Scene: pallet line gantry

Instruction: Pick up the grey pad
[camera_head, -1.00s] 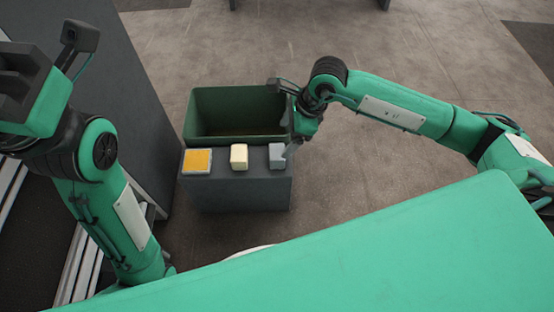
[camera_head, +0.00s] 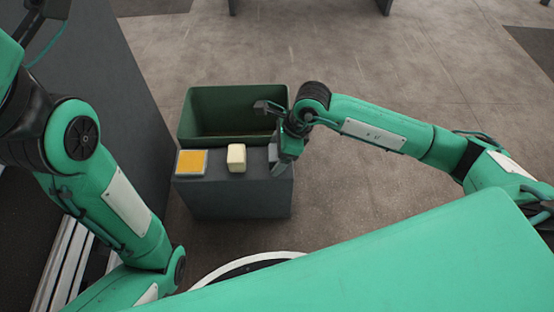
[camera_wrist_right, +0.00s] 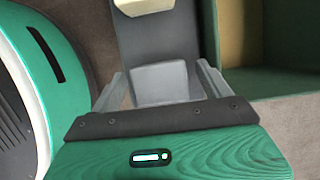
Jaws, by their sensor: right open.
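The grey pad (camera_wrist_right: 160,82) is a light grey block near the right end of the dark grey stand (camera_head: 235,198). In the head view my right gripper (camera_head: 279,166) is over that end, and the pad is mostly hidden behind it. In the right wrist view my right gripper (camera_wrist_right: 160,88) is open, with one finger on each side of the pad. Whether the fingers touch the pad I cannot tell. My left arm shows at the left of the head view, but its fingertips are out of the picture.
A cream block (camera_head: 236,158) and a yellow-topped grey square item (camera_head: 191,162) stand to the left on the same stand. An open green bin (camera_head: 183,125) is directly behind the stand. A tall dark panel (camera_head: 140,110) rises on the left. The floor to the right is clear.

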